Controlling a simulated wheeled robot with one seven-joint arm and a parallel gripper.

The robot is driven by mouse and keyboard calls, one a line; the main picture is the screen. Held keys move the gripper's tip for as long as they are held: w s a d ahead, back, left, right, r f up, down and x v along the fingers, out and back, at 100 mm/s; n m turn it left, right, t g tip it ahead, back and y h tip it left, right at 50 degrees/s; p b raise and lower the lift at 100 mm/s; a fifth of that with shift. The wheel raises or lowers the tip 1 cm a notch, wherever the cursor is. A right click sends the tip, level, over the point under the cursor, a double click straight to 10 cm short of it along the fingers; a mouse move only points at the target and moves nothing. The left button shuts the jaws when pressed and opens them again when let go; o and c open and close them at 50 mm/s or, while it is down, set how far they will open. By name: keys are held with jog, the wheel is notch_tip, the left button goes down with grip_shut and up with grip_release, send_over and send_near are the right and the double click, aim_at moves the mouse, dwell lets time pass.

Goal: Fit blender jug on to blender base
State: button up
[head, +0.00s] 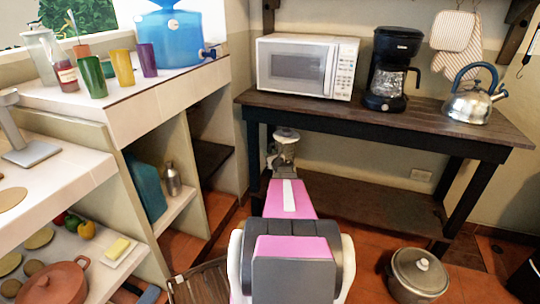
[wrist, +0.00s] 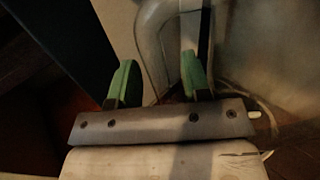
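The blender jug (head: 285,150), clear with a grey lid, shows in the head view under the dark table, just beyond my arm. Its lower part is hidden by my arm. I cannot make out the blender base as a separate thing. My gripper's fingertips are hidden behind my arm in the head view. In the wrist view my gripper (wrist: 158,82) has its two green fingers apart, with nothing clasped between them. A pale curved shape, which looks like the jug's handle (wrist: 148,42), lies ahead of the gap. I cannot tell whether it touches the right finger.
The dark table (head: 430,120) above carries a microwave (head: 305,66), a coffee maker (head: 392,70) and a kettle (head: 470,103). A lidded pot (head: 418,272) stands on the floor at right. A pale counter (head: 150,105) with shelves fills the left side.

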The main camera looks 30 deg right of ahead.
jog(key=shift+r, duration=0.1)
jog(key=shift+s, duration=0.2)
jog(key=s+a, duration=0.1)
jog(key=s, duration=1.1)
jog(key=s+a+r+n+g+y, duration=0.15)
jog(key=a+n+g+y, duration=0.35)
jog(key=a+n, duration=0.75)
jog(key=a+r+n+g+y, duration=0.2)
jog(key=a+n+g+y, duration=0.45)
jog(key=a, duration=1.15)
jog(key=s+a+r+n+g+h, duration=0.1)
jog(key=s+a+n+g+h, duration=0.5)
jog(key=s+a+n+h, duration=0.4)
jog(key=shift+s+a+r+n, duration=0.25)
jog(key=shift+s+a+n, duration=0.3)
jog(key=shift+s+n, duration=2.4)
jog(key=shift+w+n+g, duration=0.25)
jog(key=shift+w+n, duration=0.5)
jog(key=shift+w, duration=0.05)
